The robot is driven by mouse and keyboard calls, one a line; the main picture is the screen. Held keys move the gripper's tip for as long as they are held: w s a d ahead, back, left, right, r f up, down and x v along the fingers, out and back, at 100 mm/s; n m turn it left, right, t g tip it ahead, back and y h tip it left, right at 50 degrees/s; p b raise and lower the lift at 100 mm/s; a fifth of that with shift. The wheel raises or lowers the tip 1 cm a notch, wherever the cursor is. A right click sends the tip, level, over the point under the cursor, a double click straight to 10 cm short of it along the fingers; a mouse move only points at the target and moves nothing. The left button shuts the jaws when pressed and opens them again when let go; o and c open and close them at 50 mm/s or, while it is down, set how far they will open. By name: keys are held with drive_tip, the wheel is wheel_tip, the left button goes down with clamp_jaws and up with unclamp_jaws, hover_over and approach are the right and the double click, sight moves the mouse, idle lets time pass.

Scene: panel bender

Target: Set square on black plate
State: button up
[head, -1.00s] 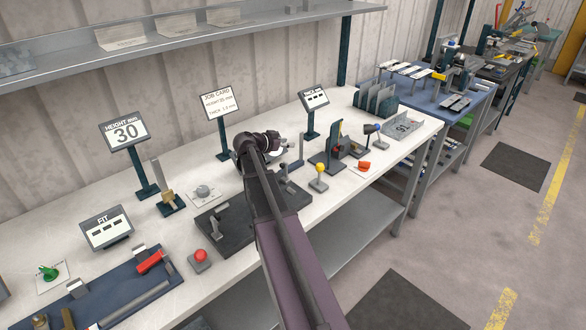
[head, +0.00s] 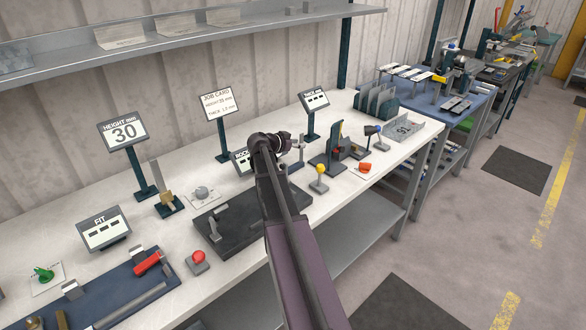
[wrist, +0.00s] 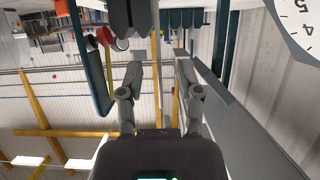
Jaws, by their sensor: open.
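The black plate (head: 238,222) lies on the white bench, partly hidden behind my arm, with a small grey upright piece on its near-left part. My gripper (head: 300,144) is in the air to the right of the plate, just above the bench. In the wrist view, its two fingers (wrist: 158,80) are apart with nothing clearly held between them. A small dark L-shaped piece, which may be the square (head: 296,164), stands just below and beside the gripper. My arm and gripper partly hide it. A dark grey block (wrist: 130,16) shows beyond the fingertips; I cannot tell whether it belongs to the square.
A yellow-knobbed lever (head: 319,180), a dark stand (head: 328,160) and a red piece (head: 365,168) stand close right of the gripper. A red button (head: 198,258) is in front of the plate. Sign stands (head: 222,125) line the back. A round dial (wrist: 302,22) is near in the wrist view.

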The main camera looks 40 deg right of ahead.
sight(302, 161)
drive_tip(key=shift+b+x, duration=0.45)
drive_tip(key=shift+x, duration=1.05)
clamp_jaws()
